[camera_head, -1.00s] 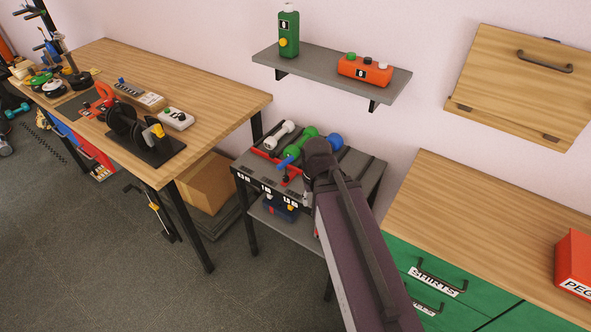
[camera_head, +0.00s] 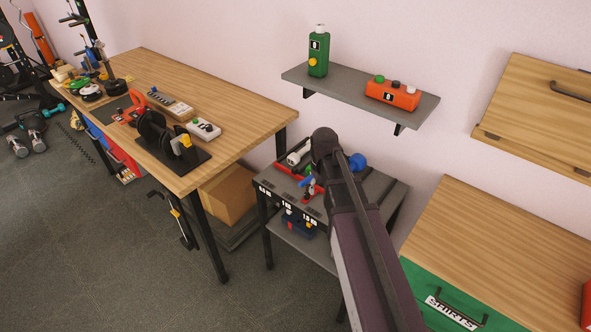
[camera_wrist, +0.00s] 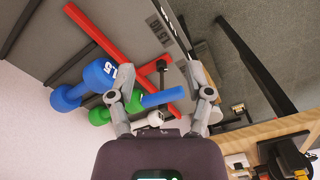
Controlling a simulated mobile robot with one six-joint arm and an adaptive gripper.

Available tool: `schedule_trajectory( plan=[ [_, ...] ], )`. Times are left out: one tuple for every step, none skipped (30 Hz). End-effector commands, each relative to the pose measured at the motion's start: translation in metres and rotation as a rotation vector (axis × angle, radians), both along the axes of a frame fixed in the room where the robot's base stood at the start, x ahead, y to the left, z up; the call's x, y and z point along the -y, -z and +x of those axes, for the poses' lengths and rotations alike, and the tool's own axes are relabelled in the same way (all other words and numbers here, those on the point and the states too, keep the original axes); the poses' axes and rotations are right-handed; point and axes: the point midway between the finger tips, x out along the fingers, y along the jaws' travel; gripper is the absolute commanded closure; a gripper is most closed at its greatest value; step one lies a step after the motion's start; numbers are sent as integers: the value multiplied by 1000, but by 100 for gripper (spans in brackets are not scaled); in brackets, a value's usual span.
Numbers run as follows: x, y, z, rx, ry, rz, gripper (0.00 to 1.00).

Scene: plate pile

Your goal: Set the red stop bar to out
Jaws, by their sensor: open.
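A dumbbell rack (camera_head: 376,185) stands between the two tables. A long red bar (camera_wrist: 105,38) runs across it in the wrist view, and another red piece (camera_wrist: 173,84) meets it at an angle. A blue cylindrical handle (camera_wrist: 162,98) and a black knob (camera_wrist: 161,66) sit by these red parts. In the head view, part of a red bar (camera_head: 287,167) shows beside the white dumbbell. My gripper (camera_wrist: 160,82) is open over the rack, its fingers on either side of the blue handle and knob. Contact cannot be told. My arm hides much of the rack in the head view.
Blue (camera_wrist: 80,87), green (camera_wrist: 100,115) and white (camera_wrist: 148,120) dumbbells lie close to my gripper. A grey wall shelf (camera_head: 360,95) holds a green bottle (camera_head: 318,53) and an orange box (camera_head: 393,94) above the rack. Wooden tables (camera_head: 225,97) stand on both sides.

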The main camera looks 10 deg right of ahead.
Motion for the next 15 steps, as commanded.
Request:
schedule_trajectory(
  plan=[
    [-5, -3, 34, 0, -45, 0, 34],
    [-8, -4, 46, 0, -74, 0, 34],
    [-12, -5, 63, 0, -112, 0, 34],
    [-15, -5, 75, 0, -140, 0, 34],
    [-18, -6, 88, 0, -168, 0, 34],
    [-22, -7, 104, 0, -205, 0, 34],
    [-25, -8, 117, 0, -233, 0, 34],
    [-28, -9, 129, 0, -262, 0, 34],
    [-32, -10, 144, 0, -298, 0, 34],
    [-36, -10, 156, 0, -326, 0, 34],
    [-39, -11, 166, 0, -350, 0, 34],
    [-43, -12, 179, 0, -381, 0, 34],
    [-45, -12, 187, 0, -403, 0, 34],
    [-48, -13, 195, 0, -423, 0, 34],
    [-50, -13, 204, 0, -446, 0, 34]
  ],
)
